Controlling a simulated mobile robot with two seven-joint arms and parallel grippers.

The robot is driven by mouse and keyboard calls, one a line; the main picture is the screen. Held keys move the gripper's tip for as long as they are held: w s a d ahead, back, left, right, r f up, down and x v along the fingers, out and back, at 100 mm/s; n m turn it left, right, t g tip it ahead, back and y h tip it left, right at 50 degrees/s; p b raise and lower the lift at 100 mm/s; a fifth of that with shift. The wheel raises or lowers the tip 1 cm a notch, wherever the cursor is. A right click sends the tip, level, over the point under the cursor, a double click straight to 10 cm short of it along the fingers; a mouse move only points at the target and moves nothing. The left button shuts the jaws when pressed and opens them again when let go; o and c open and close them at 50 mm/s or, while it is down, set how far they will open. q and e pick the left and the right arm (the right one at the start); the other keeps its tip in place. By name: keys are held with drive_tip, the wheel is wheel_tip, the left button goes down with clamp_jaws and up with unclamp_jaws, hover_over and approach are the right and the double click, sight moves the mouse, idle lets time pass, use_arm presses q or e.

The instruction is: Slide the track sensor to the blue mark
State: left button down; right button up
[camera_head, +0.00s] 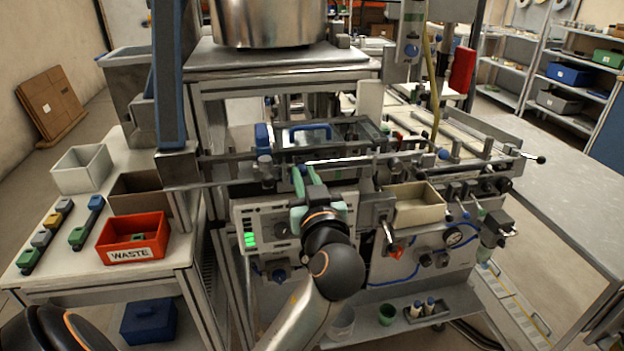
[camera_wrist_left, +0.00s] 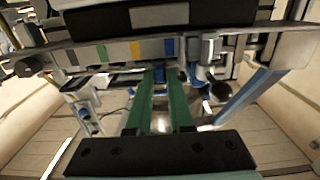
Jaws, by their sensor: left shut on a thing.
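My left gripper (camera_head: 306,178) is at the front of the machine, just below its front rail. In the left wrist view its green fingers (camera_wrist_left: 161,84) reach up toward the rail and are shut on a small blue part (camera_wrist_left: 160,74), which I take to be the track sensor; the fingers hide most of it. On the rail's face, a blue mark (camera_wrist_left: 167,47) shows just above the fingertips, with a yellow mark (camera_wrist_left: 135,48) to its left. In the head view, the gripper and the machine's front hide the sensor and marks. My right gripper is not in view.
A grey cylindrical fitting (camera_wrist_left: 207,48) sits on the rail to the right of the blue mark. A beige bin (camera_head: 418,208) hangs on the machine front, right of my gripper. A red WASTE bin (camera_head: 132,254) stands on the left side table. A display panel (camera_head: 250,232) is close left.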

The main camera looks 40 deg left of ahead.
use_arm(q)
drive_tip(key=shift+s+a, duration=0.65)
drive_tip(key=shift+s, duration=0.05)
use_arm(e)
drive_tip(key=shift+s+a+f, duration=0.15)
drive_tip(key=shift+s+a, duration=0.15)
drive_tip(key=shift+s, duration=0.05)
